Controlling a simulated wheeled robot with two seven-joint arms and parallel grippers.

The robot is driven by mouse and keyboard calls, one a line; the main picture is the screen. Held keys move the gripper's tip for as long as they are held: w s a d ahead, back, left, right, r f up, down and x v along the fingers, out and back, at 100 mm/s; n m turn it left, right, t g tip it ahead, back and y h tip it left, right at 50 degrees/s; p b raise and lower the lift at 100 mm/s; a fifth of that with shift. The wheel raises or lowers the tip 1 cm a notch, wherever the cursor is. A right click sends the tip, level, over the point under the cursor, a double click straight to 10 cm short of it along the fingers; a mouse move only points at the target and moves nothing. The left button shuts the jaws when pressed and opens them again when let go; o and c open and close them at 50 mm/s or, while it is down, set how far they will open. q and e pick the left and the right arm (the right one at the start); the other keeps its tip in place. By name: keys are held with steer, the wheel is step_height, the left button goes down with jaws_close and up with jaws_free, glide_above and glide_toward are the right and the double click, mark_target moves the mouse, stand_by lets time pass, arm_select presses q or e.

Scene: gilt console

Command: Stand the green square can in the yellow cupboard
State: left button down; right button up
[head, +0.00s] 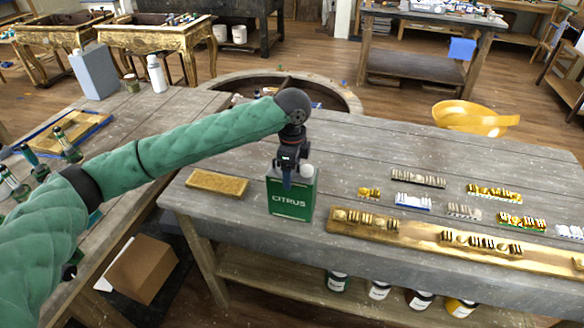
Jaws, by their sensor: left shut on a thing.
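The green square can (291,205) has a white "CITRUS" label and a white cap. It is upright at the front left part of the grey wooden table. My left gripper (288,181) comes down on it from above and is shut on its top, beside the cap. The fingertips are small and partly hidden. I cannot tell whether the can's base touches the table. No yellow cupboard shows in this view. My right gripper is not in view.
A gold plank (216,183) lies left of the can. A long gilt board (375,232) and several small ornate strips lie to the right. A yellow bowl-like object (474,118) stands behind the table. Jars (338,280) stand on the lower shelf. The table's back middle is bare.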

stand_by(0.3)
arm_select(q)
steer(key=shift+c, duration=1.1)
jaws_free()
steer(key=shift+f, duration=0.1)
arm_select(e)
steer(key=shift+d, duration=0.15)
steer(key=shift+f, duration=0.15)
arm_select(q)
steer(key=shift+r, duration=0.35)
step_height(320, 180, up, 10)
steer(key=b, duration=0.4)
steer(key=shift+r, duration=0.25)
steer(key=shift+r+b, duration=0.35)
steer(key=shift+r, duration=0.15)
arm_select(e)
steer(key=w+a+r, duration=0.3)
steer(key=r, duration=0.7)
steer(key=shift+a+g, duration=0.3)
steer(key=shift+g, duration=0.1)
